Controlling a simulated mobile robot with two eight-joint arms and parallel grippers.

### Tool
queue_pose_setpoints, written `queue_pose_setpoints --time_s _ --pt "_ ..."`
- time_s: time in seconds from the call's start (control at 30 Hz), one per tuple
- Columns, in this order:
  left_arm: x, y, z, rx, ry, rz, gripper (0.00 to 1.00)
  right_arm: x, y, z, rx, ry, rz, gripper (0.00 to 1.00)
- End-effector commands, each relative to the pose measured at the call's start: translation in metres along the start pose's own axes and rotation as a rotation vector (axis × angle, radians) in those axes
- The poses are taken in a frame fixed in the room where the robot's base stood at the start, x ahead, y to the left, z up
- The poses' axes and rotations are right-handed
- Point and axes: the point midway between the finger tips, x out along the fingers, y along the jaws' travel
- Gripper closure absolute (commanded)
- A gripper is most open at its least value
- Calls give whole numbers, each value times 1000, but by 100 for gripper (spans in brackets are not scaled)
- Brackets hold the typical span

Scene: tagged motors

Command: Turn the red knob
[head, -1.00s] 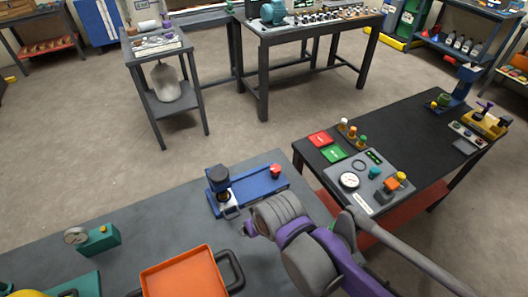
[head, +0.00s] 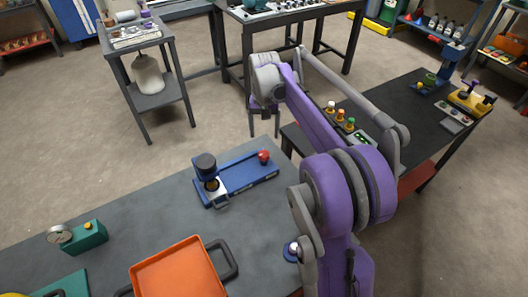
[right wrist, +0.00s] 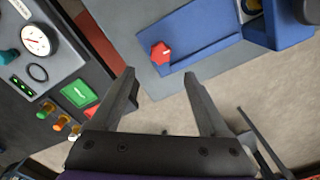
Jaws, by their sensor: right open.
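The red knob (head: 263,157) sits at the right end of a blue fixture (head: 246,178) on the grey bench. In the right wrist view the knob (right wrist: 161,53) looks like a small red faceted cap on the blue plate (right wrist: 204,32). My right gripper (right wrist: 159,76) is open and empty, with its two fingers spread. In that view the knob appears just beyond the gap between the fingertips, apart from them. In the head view the right gripper (head: 265,122) hangs down behind the knob, near the bench's far edge. My left gripper is not in view.
A black cylinder (head: 205,165) stands at the fixture's left end. An orange tray (head: 178,277) and a green gauge box (head: 90,237) are on the same bench. In the right wrist view a control panel with a white gauge (right wrist: 36,40) is at left, across a floor gap.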

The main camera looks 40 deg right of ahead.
Motion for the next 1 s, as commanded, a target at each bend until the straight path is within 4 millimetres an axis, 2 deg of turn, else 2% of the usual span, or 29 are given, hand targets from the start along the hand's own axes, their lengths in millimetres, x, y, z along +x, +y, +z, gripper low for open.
queue_pose_setpoints --time_s 0.3,0.5,0.7,0.93,0.97,1.0 --pt "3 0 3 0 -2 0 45 58 -1 1 -2 1 0 21" --pt "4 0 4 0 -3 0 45 88 -1 1 -3 1 0 21" --pt "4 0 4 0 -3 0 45 99 -1 1 -3 1 -1 21" --pt "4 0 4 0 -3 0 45 100 -1 1 -3 2 -1 21" --pt "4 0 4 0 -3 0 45 100 -1 1 -3 2 -1 23" --pt "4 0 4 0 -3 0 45 99 -1 1 -3 2 -1 30"
